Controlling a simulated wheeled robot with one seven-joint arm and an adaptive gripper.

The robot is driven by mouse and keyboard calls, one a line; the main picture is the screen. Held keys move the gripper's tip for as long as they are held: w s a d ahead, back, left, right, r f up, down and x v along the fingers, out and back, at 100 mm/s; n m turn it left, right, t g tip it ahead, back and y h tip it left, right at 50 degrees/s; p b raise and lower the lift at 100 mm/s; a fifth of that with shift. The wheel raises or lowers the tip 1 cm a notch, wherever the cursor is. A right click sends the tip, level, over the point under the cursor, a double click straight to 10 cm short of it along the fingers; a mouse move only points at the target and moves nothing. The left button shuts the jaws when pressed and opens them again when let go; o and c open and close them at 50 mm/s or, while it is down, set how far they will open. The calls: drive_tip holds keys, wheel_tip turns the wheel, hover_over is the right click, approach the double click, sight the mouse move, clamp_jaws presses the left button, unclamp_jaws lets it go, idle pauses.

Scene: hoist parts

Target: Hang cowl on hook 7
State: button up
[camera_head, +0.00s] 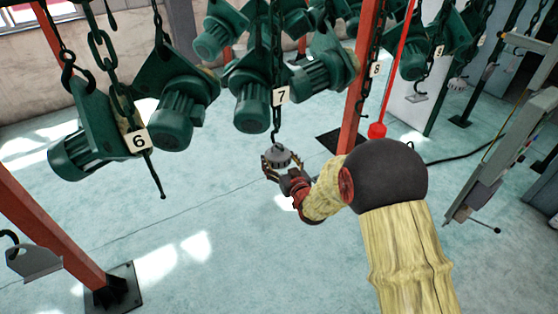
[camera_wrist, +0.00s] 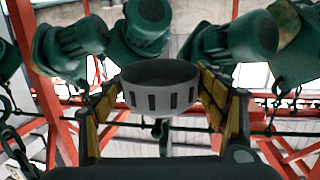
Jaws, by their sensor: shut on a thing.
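The cowl (camera_head: 279,155) is a small grey, slotted round cap. My gripper (camera_head: 283,172) is shut on it, with a finger on each side. The wrist view shows the cowl (camera_wrist: 160,98) between the yellow-padded fingers (camera_wrist: 160,105), its hollow side visible. Hook 7 (camera_head: 276,138) hangs from a dark chain below the white label 7 (camera_head: 281,96). In the head view the hook's lower end appears right at the top of the cowl. I cannot tell whether it is through the cowl's loop or only in front of or behind it.
Green motors (camera_head: 175,103) hang on chains around the hook. Label 6 (camera_head: 138,139) is at left and label 8 (camera_head: 376,69) at right. A red post (camera_head: 362,75) stands right of hook 7. Another grey part (camera_head: 34,260) hangs at far left. The floor below is clear.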

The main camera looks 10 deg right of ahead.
drive_tip(key=shift+f+b, duration=0.35)
drive_tip(key=shift+b, duration=0.45)
idle(0.4)
drive_tip(key=o, duration=1.6)
drive_tip(key=shift+c, duration=0.2)
